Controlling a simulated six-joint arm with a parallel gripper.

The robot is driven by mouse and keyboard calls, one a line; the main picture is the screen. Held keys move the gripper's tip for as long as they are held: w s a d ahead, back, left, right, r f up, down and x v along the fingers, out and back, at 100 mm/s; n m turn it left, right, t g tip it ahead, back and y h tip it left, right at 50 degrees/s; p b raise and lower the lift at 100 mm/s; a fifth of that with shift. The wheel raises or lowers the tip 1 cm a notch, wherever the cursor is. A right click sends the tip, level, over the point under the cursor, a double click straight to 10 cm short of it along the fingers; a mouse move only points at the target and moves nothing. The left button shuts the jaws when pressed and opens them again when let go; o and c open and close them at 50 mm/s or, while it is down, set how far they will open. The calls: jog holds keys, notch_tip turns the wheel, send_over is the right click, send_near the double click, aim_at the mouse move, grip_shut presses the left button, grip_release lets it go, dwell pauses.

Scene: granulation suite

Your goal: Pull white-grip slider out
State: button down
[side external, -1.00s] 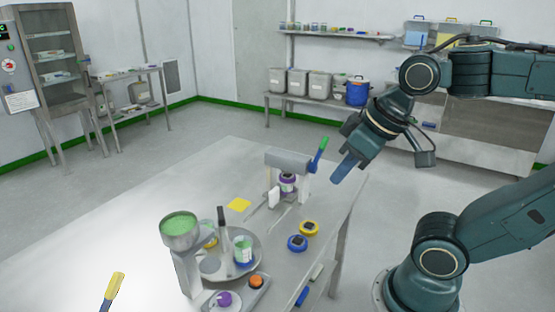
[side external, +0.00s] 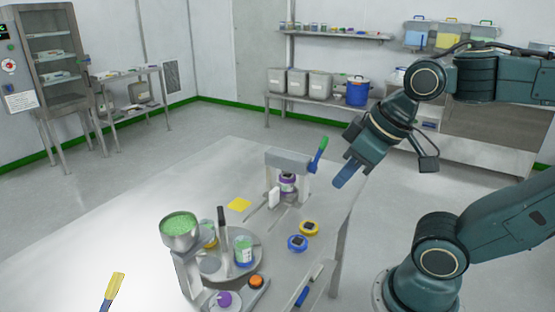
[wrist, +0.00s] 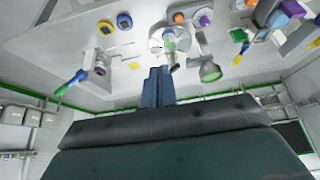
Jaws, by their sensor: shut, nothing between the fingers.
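A white upright grip (side external: 274,198) stands at the front of a slider on two thin rails, at the foot of a grey press frame (side external: 288,160). A purple-banded jar (side external: 287,184) sits under the press crossbar, behind the grip. A blue and green lever (side external: 318,156) rises at the frame's right side. My gripper (side external: 344,178) is shut and empty, in the air right of the press, apart from the grip. In the wrist view its blue fingers (wrist: 157,86) are together, and the press (wrist: 90,57) shows to their left; the grip is too small to make out there.
A yellow round device (side external: 309,228) and a blue one (side external: 297,243) sit on the table right of the rails. A yellow square (side external: 239,204) lies left of them. A round tray (side external: 217,271) and a funnel stand (side external: 180,232) are nearer.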

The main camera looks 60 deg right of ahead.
jog(key=c, duration=2.1)
grip_release()
jog(key=o, duration=0.7)
jog(key=shift+w, duration=0.1)
jog(key=shift+c, duration=0.2)
jog(key=o, duration=0.4)
jog(key=shift+w+d+r, duration=0.1)
jog(key=shift+w+r, duration=0.05)
jog(key=shift+w, duration=0.1)
jog(key=shift+o, duration=1.2)
jog(key=shift+w+d+r, duration=0.1)
jog(key=shift+w+r, duration=0.05)
jog(key=shift+w, duration=0.15)
jog(key=w+d+f+g, duration=0.1)
jog(key=w+d+g, duration=0.1)
jog(key=w+d, duration=0.5)
jog(key=w+d+f+g, duration=0.1)
jog(key=w+d, duration=0.2)
jog(key=w, duration=0.8)
jog(key=w+d+f+g, duration=0.2)
jog(key=w+d+f, duration=0.7)
jog(key=d+f, duration=0.3)
jog(key=shift+w+d+f+g, duration=0.15)
jog(key=shift+d+f+g, duration=0.2)
jog(key=shift+f, duration=0.45)
